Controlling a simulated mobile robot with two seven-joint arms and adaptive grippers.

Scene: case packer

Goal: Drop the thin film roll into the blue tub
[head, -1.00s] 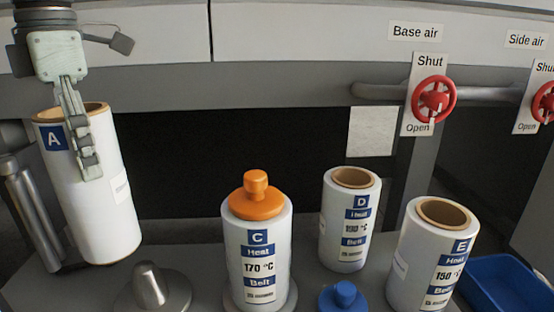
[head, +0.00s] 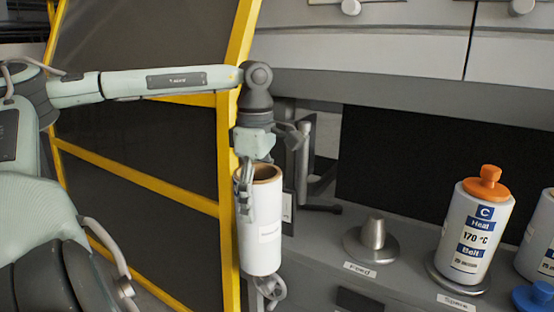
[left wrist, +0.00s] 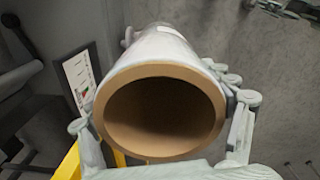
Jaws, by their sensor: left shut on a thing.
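My left gripper (head: 246,205) is shut on a white film roll (head: 264,240) with a brown cardboard core. It holds the roll upright near its top end, beside a yellow-framed panel. In the left wrist view the fingers sit on either side of the roll's outside, and the open core (left wrist: 160,112) faces the camera. The roll's lettered label is turned out of sight now. How thin its film is cannot be judged. The blue tub is not in the current views. My right gripper is not in view.
An empty metal spindle (head: 373,238) stands on the grey deck behind a "Feed" label. Roll C (head: 475,235), with an orange plug, stands by "Spare". Another roll (head: 540,240) and a blue knob (head: 538,298) are cut off at right. The yellow frame (head: 231,150) is close beside the held roll.

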